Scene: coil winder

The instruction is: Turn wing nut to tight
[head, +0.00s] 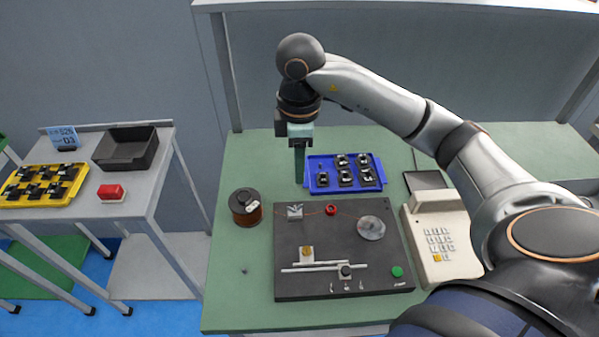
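The coil winder (340,275) is a dark flat board on the green table. Near its top right is a round grey disc (371,228). A small silvery bracket-like piece (295,212) sits at its top left, and a red ring (330,210) lies between the two. The wing nut is too small to make out with certainty. My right gripper (299,180) points down above the table, behind the board's top left corner and left of the blue tray. Its fingers show side-on, so their gap is hidden. Nothing shows in it. My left gripper is out of view.
A copper wire spool (245,207) stands left of the board. The blue tray (316,187) holds several black parts. A beige keypad device (440,240) stands at the right.

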